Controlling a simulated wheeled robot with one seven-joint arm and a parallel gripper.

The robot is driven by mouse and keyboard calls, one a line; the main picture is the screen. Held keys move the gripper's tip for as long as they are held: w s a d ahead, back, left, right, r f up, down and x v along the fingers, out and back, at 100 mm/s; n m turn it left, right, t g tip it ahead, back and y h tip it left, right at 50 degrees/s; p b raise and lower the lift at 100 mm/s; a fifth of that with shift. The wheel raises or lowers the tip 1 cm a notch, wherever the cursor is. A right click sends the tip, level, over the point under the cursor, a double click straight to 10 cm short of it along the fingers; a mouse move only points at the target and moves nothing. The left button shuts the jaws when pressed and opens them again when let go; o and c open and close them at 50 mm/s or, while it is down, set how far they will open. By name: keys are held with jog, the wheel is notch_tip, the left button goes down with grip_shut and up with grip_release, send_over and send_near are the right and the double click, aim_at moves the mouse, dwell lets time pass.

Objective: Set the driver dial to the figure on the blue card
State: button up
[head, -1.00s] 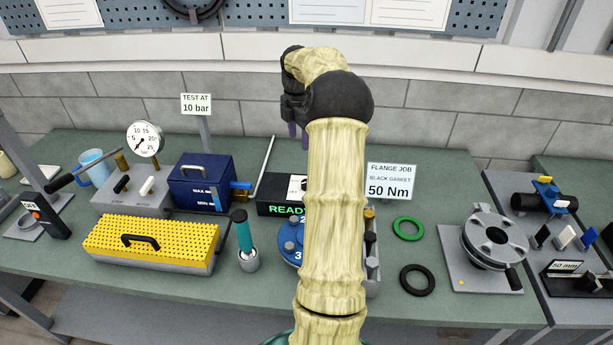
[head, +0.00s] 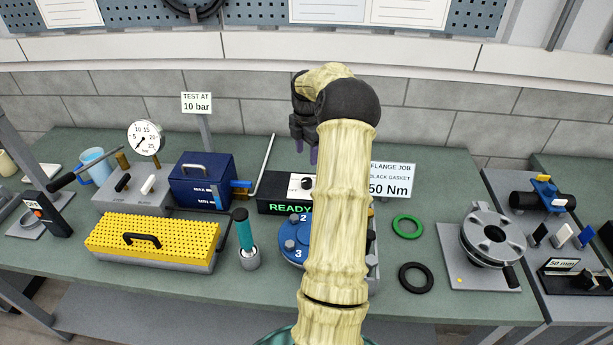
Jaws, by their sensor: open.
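The driver unit is a black box (head: 272,206) with a green READY display and a white top face (head: 297,186) at mid-table. A black dial knob (head: 308,182) shows on that face, partly beside my arm; its setting is too small to read. A pale card (head: 394,178) reads FLANGE JOB, BLACK GASKET, 50 Nm; my arm covers its left edge. My gripper (head: 307,152) is open and empty, with purple fingertips pointing down. It appears above the dial in the picture, apart from it.
A blue flange (head: 293,240) with numbered bolts is half hidden behind my arm. A teal-handled tool (head: 243,230) stands in a holder to the left. A green ring (head: 407,227) and black ring (head: 416,277) lie right. A thin rod (head: 265,165) rises left of the gripper.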

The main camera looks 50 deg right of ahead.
aim_at(306, 180)
notch_tip(306, 180, down, 10)
jog(key=shift+f+p, duration=0.25)
jog(key=shift+p, duration=0.7)
jog(key=c, duration=1)
